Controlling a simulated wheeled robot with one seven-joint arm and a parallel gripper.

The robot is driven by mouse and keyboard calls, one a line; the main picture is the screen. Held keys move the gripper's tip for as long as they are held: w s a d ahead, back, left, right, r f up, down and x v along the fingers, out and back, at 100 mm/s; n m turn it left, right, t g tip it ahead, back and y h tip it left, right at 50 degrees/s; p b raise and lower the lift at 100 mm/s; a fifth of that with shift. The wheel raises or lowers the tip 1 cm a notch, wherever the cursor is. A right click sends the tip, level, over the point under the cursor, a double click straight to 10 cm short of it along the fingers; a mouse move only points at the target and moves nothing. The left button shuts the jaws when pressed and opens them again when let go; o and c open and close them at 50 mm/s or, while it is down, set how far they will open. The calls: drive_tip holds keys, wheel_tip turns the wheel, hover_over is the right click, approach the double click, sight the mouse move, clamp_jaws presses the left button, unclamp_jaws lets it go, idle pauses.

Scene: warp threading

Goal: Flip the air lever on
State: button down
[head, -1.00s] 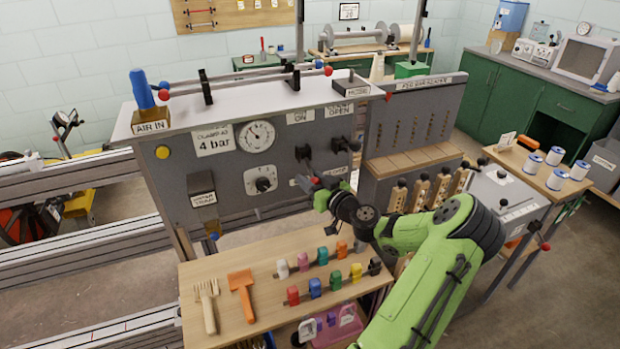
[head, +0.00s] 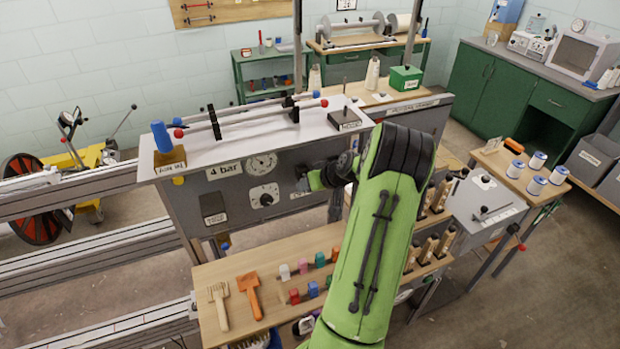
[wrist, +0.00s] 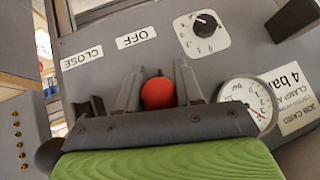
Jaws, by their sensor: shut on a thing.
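The air lever's red ball knob (wrist: 158,93) sits between the two grey fingers of my gripper (wrist: 159,88) in the wrist view. My gripper is shut on it. In that view, which is upside down, the OFF label (wrist: 139,38) is on the panel beyond the fingertips. The lever's shaft and its ON label are hidden behind my gripper, so I cannot tell its exact angle. In the head view my gripper (head: 304,182) is at the grey panel (head: 225,187), right of the dial, and my arm covers much of it.
The other lever, black (wrist: 91,108), stands close beside my gripper, by the CLOSE label (wrist: 82,58). A pressure gauge (wrist: 248,101) and a dial (wrist: 202,32) are on the other side.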

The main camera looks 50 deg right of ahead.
drive_tip(key=shift+w+d+r+g+y+p, duration=0.1)
drive_tip(key=shift+w+r+g+y+p, duration=0.1)
drive_tip(key=shift+r+g+p, duration=0.4)
drive_tip(key=shift+w+d+r+g+y+p, duration=0.1)
drive_tip(key=shift+r+g+y+p, duration=0.25)
drive_tip(key=shift+p, duration=0.4)
drive_tip(key=shift+f, duration=0.1)
drive_tip(key=c, duration=0.8)
unclamp_jaws()
drive_tip(key=shift+o, duration=0.2)
drive_tip(key=shift+f, duration=0.1)
drive_tip(key=shift+s, duration=0.1)
drive_tip(key=v, duration=1.5)
drive_tip(key=shift+r, duration=0.5)
drive_tip(key=shift+a, duration=0.1)
